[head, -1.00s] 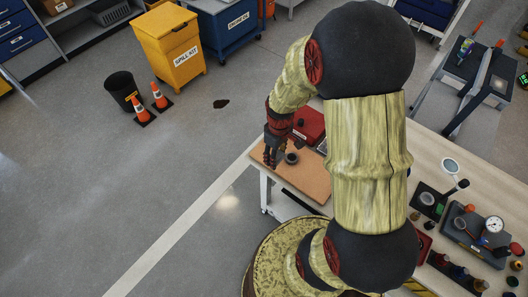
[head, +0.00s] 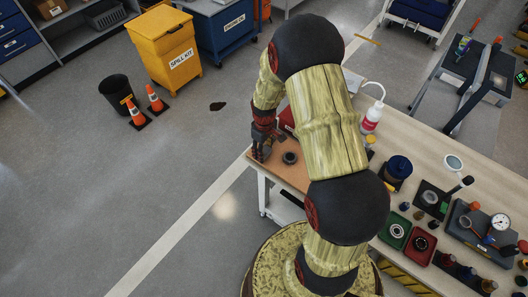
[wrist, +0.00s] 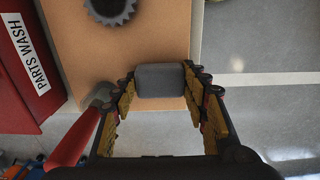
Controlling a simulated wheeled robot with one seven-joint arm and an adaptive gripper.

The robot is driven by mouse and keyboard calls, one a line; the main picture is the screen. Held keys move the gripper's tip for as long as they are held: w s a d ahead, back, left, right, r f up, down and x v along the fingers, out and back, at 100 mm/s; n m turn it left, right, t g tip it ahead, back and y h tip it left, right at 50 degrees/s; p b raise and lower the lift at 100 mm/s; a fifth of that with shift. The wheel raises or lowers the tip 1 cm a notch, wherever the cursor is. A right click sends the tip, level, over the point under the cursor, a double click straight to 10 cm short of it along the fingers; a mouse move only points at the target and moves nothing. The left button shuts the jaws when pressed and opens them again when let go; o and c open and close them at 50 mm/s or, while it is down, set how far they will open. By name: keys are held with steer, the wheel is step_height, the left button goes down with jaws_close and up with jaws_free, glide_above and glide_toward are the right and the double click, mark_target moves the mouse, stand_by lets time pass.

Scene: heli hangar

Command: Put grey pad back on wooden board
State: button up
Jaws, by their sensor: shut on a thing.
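The grey pad (wrist: 160,80) is a small rounded block held between the fingertips of my gripper (wrist: 162,88) in the wrist view. In the head view my gripper (head: 260,153) is at the far left corner of the tan wooden board (head: 291,177), and the pad cannot be made out there. In the wrist view the pad overlaps the board (wrist: 150,38) near its edge. I cannot tell whether it touches the board.
A dark toothed ring (wrist: 110,8) lies on the board. Bottles, trays and a gauge (head: 501,221) crowd the bench's right part. Open floor lies left of the bench.

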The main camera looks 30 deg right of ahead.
steer(key=shift+f, duration=0.15)
steer(key=o, duration=1.1)
steer(key=shift+o, duration=0.6)
step_height(320, 180, up, 12)
steer(key=p, duration=0.3)
step_height(320, 180, up, 12)
steer(key=f+t, duration=0.1)
glide_above(264, 151)
steer(key=s+a, duration=0.1)
steer(key=a, duration=0.3)
steer(key=s+a+r+m+t, duration=0.2)
steer(key=s+a+r, duration=0.3)
steer(key=s+r, duration=0.4)
steer(key=s+a+r+m+t, duration=0.2)
steer(key=s+a+r, duration=0.3)
steer(key=s+r, duration=0.4)
steer(key=shift+s, duration=0.4)
